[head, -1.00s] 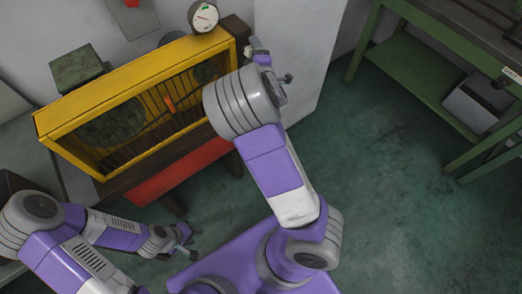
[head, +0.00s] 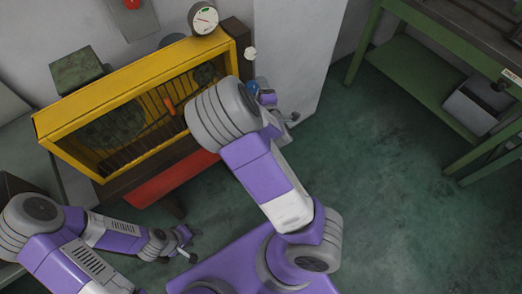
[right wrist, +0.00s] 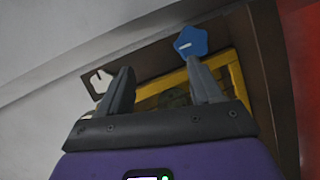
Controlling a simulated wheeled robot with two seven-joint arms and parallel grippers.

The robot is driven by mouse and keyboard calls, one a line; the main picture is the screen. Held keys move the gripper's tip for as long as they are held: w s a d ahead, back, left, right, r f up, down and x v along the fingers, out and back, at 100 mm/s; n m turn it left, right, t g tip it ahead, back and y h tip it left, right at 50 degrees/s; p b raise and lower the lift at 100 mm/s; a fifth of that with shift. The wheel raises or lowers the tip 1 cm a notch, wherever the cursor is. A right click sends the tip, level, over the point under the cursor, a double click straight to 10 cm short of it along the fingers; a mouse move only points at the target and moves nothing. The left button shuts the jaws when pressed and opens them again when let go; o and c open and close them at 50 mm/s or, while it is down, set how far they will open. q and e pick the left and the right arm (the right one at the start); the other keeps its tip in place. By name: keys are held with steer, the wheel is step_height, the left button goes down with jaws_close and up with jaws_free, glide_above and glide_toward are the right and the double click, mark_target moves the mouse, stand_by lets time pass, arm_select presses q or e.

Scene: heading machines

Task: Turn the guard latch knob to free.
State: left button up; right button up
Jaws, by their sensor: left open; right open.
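A blue lobed knob (right wrist: 190,43) with a short white mark sits on a dark brown post, above my right gripper's right fingertip in the right wrist view. A little of its blue (head: 253,87) shows beside my right arm in the head view. My right gripper (right wrist: 160,68) is open with nothing between its fingers; I cannot tell whether a finger touches the knob. In the head view it is largely hidden behind its own wrist. A white piece (right wrist: 100,82) shows near the left finger. My left gripper (head: 187,245) is open and empty, low at the left.
The yellow guard frame (head: 130,72) with bars stands beside the dark post (head: 237,35), above a red panel (head: 170,178). A round gauge (head: 203,18) is on top. A pale wall or column (head: 295,60) stands close right. A green bench (head: 430,85) is further right; floor between is clear.

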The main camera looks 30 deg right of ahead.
steer(key=s+a+f+m+g+y, duration=0.1)
steer(key=s+a+f+m+g, duration=0.1)
steer(key=f, duration=0.4)
steer(key=s+a+f+m+g+y+p, duration=0.1)
steer(key=s+a+f+m+g, duration=0.1)
steer(key=f, duration=0.5)
steer(key=s+a+f+m+g+y, duration=0.1)
steer(key=s+a+f+m+g, duration=0.1)
steer(key=s+f, duration=0.4)
steer(key=shift+a+f+m+g+p, duration=0.2)
steer(key=shift+m+g+p, duration=0.1)
steer(key=shift+m+g, duration=0.5)
steer(key=s+a+f+m+g+y, duration=0.2)
steer(key=s+a+m+g+y, duration=0.1)
steer(key=s+a, duration=0.3)
steer(key=s+a+f+m+g+y, duration=0.3)
steer(key=s+a, duration=0.3)
steer(key=a, duration=0.4)
steer(key=shift+s+a+f+m, duration=0.25)
steer(key=shift+a+m, duration=0.1)
steer(key=shift+m, duration=0.35)
